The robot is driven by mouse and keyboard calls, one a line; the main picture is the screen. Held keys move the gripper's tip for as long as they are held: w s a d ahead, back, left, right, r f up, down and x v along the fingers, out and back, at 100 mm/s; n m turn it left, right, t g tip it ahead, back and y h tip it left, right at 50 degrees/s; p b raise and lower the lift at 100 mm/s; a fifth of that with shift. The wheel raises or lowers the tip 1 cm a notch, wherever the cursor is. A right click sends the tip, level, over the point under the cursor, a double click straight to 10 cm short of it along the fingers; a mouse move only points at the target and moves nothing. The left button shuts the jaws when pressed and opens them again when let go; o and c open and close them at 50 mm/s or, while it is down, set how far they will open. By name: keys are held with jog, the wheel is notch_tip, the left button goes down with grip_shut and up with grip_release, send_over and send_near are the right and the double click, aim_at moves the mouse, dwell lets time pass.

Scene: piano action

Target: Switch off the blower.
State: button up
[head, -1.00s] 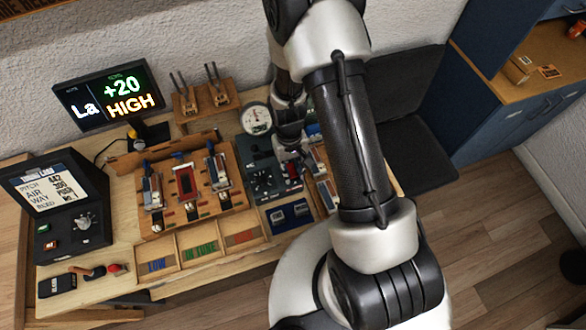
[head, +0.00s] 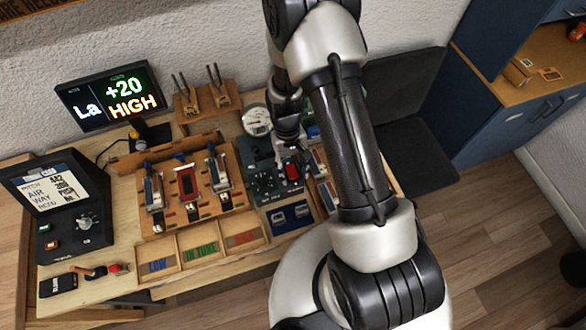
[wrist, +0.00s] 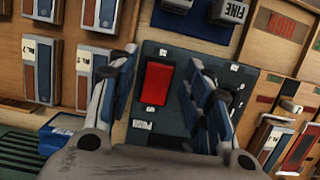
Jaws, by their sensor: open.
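The blower panel (head: 259,160) is a dark green box on the bench, with a round black dial (head: 264,181) and a red rocker switch (head: 292,171). In the wrist view the red switch (wrist: 156,83) lies between my two fingers, on the panel's dark face (wrist: 165,50). My gripper (head: 291,146) is over the panel's right part, just behind the switch in the head view. In the wrist view my gripper (wrist: 163,80) is open and empty, one finger each side of the switch. I cannot tell whether the fingers touch the panel or which way the rocker is pressed.
A round gauge (head: 257,120) stands behind the panel. A wooden reed block holder (head: 186,185) is to its left, with labelled trays (head: 200,245) in front. A display (head: 108,96) reads "La +20 HIGH".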

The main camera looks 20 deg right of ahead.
jog(key=v, duration=1.2)
dwell(0.4)
notch_tip(320, 180, up, 5)
jog(key=t+b, duration=0.1)
jog(key=b, duration=0.1)
send_over(290, 166)
jog(key=s+r+t+b, duration=0.2)
jog(key=s+r+b, duration=0.1)
jog(key=s+r, duration=0.3)
jog(key=s+r+t+b, duration=0.4)
jog(key=s+b, duration=0.1)
jog(key=s, duration=0.6)
jog(key=shift+s+r+t, duration=0.2)
jog(key=shift+s+t, duration=0.1)
jog(key=shift+s, duration=0.1)
